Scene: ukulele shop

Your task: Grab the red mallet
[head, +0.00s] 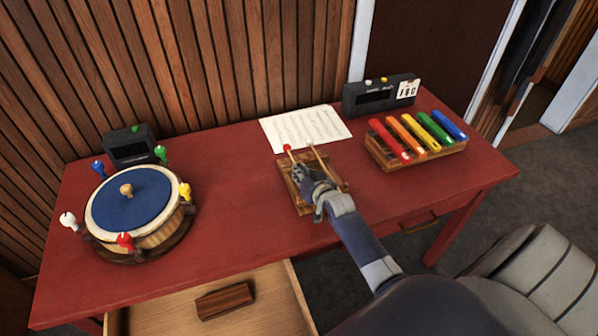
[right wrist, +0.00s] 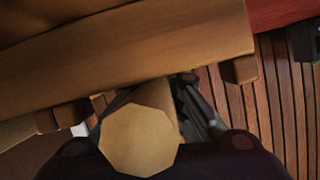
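The red mallet has a small red head (head: 288,148) and lies at the left side of a low wooden rack (head: 304,206) in the middle of the red table, in the head view. My right gripper (head: 300,172) is over the rack, at the handle just behind the red head. In the right wrist view, the pale octagonal end of a wooden handle (right wrist: 140,140) fills the space between the fingers of my right gripper (right wrist: 160,100). The handle end hides part of the fingers, so whether they press on it is unclear. My left gripper is not in view.
A second mallet (head: 318,157) lies on the rack's right side. A music sheet (head: 305,127) is behind. Coloured tubes (head: 421,136) on a wooden stand are at right. A blue-topped drum (head: 135,200) is at left. A drawer (head: 270,290) stands open in front.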

